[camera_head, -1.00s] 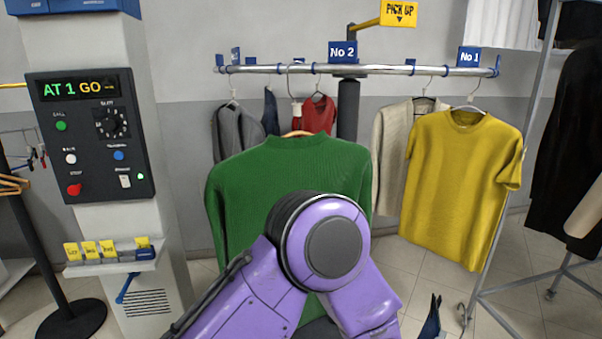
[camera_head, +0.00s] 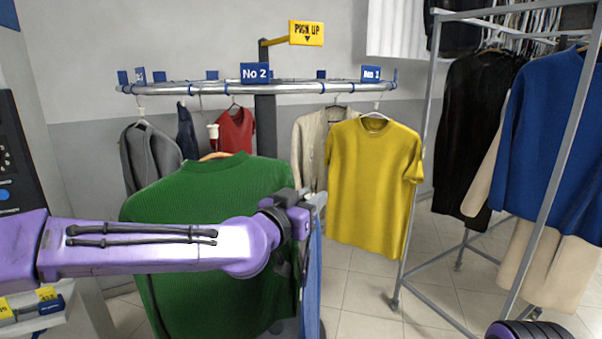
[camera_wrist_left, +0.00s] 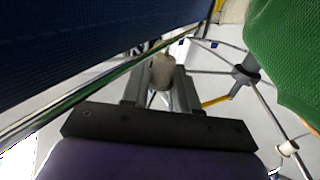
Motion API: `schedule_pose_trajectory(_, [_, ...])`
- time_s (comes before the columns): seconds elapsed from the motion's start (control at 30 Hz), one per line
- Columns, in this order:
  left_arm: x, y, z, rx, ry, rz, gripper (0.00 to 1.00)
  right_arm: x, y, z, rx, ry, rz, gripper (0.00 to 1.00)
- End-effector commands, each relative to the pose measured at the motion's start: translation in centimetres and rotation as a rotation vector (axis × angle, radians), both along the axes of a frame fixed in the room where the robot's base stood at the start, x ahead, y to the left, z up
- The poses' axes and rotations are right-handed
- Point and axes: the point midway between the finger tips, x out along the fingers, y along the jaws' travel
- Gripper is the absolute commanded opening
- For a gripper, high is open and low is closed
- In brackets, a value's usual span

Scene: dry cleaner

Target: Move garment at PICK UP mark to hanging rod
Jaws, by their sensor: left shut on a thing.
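My left gripper (camera_head: 312,198) is shut on the pale neck of a hanger, which shows between the fingers in the left wrist view (camera_wrist_left: 161,72). A blue garment (camera_head: 313,275) hangs below it, seen nearly edge-on; its dark blue cloth fills the upper left of the wrist view (camera_wrist_left: 80,45). The yellow PICK UP sign (camera_head: 307,33) is above the conveyor rail (camera_head: 300,87), behind the gripper. A grey metal rack (camera_head: 422,180) with a hanging rod, its top partly cut off, stands at the right. My right gripper is not in view.
A green sweater (camera_head: 215,195) hangs close behind my left arm. A yellow shirt (camera_head: 372,180) hangs on the rail just right of the gripper. A black garment (camera_head: 465,130) and a blue sweater (camera_head: 550,130) hang on the rack. Floor (camera_head: 355,300) between rail and rack is clear.

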Motion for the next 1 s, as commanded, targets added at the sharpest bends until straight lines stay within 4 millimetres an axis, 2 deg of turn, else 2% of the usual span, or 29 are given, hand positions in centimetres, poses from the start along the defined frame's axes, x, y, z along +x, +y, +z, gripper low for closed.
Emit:
schedule_pose_trajectory(0.03, [0.0,0.6,2.1,-0.004,-0.003,-0.026,0.00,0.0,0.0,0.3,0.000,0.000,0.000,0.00])
schedule_pose_trajectory(0.07, [0.0,0.8,3.0,-0.003,-0.004,-0.041,0.00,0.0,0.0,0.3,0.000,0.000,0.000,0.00])
schedule_pose_trajectory(0.2, [-0.3,1.3,4.7,0.004,0.000,-0.082,0.00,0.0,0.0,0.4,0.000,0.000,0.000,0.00])
schedule_pose_trajectory(0.37, [-1.9,1.5,4.7,0.005,0.001,-0.088,0.00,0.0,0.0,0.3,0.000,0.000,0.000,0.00])
schedule_pose_trajectory(0.8, [-9.1,2.7,4.7,0.006,0.001,-0.087,0.00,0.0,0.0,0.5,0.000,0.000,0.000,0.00])
schedule_pose_trajectory(1.0, [-10.4,2.9,4.6,0.006,0.002,-0.085,0.00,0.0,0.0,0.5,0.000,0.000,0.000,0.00])
